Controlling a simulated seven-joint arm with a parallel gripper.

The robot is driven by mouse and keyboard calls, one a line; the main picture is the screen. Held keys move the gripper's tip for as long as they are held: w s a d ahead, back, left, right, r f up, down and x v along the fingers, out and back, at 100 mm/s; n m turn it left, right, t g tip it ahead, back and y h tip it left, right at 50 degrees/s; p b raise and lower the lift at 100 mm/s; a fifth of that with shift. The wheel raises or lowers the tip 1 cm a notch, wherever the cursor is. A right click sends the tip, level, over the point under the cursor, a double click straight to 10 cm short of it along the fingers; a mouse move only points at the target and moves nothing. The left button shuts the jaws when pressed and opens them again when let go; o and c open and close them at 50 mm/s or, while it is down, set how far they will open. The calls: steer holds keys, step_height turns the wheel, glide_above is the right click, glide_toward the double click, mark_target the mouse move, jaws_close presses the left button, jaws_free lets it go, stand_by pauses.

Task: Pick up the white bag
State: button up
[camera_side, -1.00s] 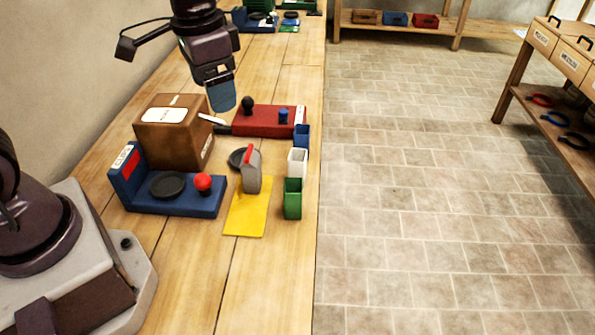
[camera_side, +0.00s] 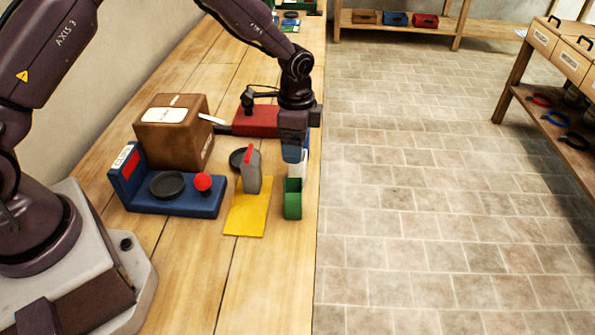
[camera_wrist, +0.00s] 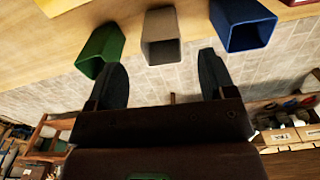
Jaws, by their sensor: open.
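The white bag (camera_side: 298,170) is a small open-topped, box-shaped bag on the right edge of the bench. It stands between a green bag (camera_side: 292,199) and a blue one. In the side view my gripper (camera_side: 294,154) is just above it and hides much of it. In the wrist view the white bag (camera_wrist: 161,38) looks greyish and lies ahead of my open, empty gripper (camera_wrist: 161,78), lined up between the two fingers. I see no contact between the fingers and the bag.
The green bag (camera_wrist: 102,50) and the blue bag (camera_wrist: 242,24) flank the white one closely in the wrist view. A grey block with a red top (camera_side: 251,170) and a yellow mat (camera_side: 247,212) lie left of the bags. Open floor (camera_side: 430,220) is beyond the bench edge.

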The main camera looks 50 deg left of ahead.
mark_target(297, 168)
step_height(297, 168, down, 8)
steer(key=shift+w+r, duration=0.1)
steer(key=shift+w, duration=0.05)
stand_by(0.3)
steer(key=c, duration=1)
